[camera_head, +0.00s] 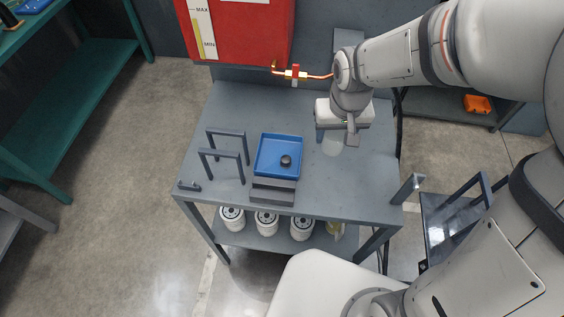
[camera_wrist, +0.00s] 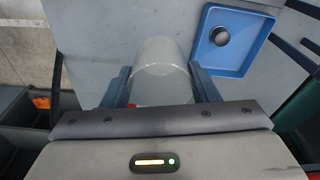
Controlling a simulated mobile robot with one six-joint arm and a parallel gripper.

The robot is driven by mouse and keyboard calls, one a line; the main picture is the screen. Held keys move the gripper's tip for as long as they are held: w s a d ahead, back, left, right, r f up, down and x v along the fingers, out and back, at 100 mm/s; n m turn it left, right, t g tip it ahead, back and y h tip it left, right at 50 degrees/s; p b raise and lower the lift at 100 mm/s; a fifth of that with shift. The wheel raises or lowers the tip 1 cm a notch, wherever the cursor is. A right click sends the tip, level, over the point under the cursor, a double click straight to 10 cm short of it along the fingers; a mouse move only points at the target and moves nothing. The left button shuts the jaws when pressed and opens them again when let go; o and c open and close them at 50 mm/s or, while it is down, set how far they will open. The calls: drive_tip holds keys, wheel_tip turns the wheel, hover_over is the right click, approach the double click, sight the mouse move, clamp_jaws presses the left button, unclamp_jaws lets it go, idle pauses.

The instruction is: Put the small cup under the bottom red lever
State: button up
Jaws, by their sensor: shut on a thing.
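The small cup (camera_wrist: 160,68) is translucent and shows between the two fingers of my gripper (camera_wrist: 160,88) in the wrist view. My gripper is shut on it. In the head view the cup (camera_head: 332,145) hangs just below my gripper (camera_head: 337,131), over the right part of the grey table; whether it touches the tabletop I cannot tell. The red lever (camera_head: 295,74) sits on a brass valve on a copper pipe below the red tank (camera_head: 240,30), behind and left of my gripper. Only this one red lever shows clearly.
A blue tray (camera_head: 258,172) with a small dark round part (camera_head: 286,160) stands on the table (camera_head: 225,110), left of the cup. Dark handle-shaped frames (camera_head: 222,158) stand at the table's left. White filters (camera_head: 267,222) sit on the lower shelf. The tabletop below the valve is clear.

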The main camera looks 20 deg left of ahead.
drive_tip(key=shift+s+a, duration=0.2)
drive_tip(key=shift+s, duration=0.1)
wheel_tip(320, 180, down, 9)
drive_tip(key=shift+f+p, duration=0.1)
drive_tip(key=shift+p, duration=0.2)
drive_tip(key=shift+f, duration=0.3)
drive_tip(key=shift+f+b, duration=0.3)
drive_tip(key=o, duration=1)
drive_tip(key=shift+r, duration=0.15)
drive_tip(key=shift+c, duration=0.2)
